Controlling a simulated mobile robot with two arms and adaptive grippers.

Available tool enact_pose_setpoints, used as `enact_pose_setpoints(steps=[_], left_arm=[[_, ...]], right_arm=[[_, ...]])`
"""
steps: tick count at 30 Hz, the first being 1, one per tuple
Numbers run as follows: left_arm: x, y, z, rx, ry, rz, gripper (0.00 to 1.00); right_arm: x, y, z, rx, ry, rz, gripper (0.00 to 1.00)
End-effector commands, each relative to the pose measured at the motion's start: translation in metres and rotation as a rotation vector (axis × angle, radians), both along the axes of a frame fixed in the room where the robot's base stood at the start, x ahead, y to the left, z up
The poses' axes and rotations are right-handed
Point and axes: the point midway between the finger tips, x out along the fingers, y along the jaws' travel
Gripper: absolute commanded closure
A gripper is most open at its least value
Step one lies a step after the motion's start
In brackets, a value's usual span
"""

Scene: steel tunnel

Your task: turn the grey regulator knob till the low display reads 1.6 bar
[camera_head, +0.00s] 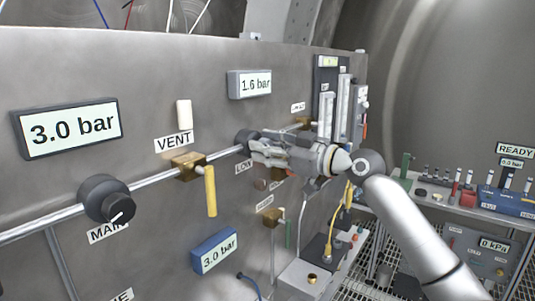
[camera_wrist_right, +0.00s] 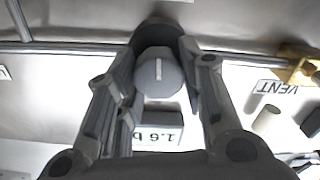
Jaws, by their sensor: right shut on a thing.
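The grey regulator knob (camera_head: 245,137) sits on the pipe along the panel, above a label that seems to read LOW (camera_head: 243,167). In the right wrist view the grey knob (camera_wrist_right: 159,78), with a white pointer line, lies between the fingers. My right gripper (camera_head: 258,148) is shut on it; its fingers partly hide the knob in the head view. The low display (camera_head: 250,84), above the knob, reads 1.6 bar. It also shows upside down in the right wrist view (camera_wrist_right: 158,138). My left gripper is not in view.
Left of the knob are a yellow-handled vent valve (camera_head: 210,190) and a black main knob (camera_head: 108,199). A large display (camera_head: 70,128) and a blue display (camera_head: 214,250) both read 3.0 bar. Flow tubes (camera_head: 343,105) stand to the right; a bench with instruments (camera_head: 470,200) lies beyond.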

Motion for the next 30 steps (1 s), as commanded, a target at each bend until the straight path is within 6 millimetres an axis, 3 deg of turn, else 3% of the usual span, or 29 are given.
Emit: enact_pose_setpoints(steps=[5,6,10,22,30], left_arm=[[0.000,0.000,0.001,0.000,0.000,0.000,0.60],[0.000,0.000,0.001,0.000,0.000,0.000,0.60],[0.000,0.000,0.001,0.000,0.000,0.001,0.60],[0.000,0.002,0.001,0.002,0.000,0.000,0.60],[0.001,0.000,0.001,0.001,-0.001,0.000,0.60]], right_arm=[[0.000,0.000,-0.001,-0.002,0.003,0.000,0.88],[0.000,0.000,-0.001,-0.002,0.003,0.000,0.59],[0.000,0.000,0.000,-0.001,0.003,0.000,0.42],[-0.003,-0.004,0.000,0.000,0.001,0.000,0.42],[-0.030,-0.043,-0.001,-0.002,0.002,-0.002,0.42]])
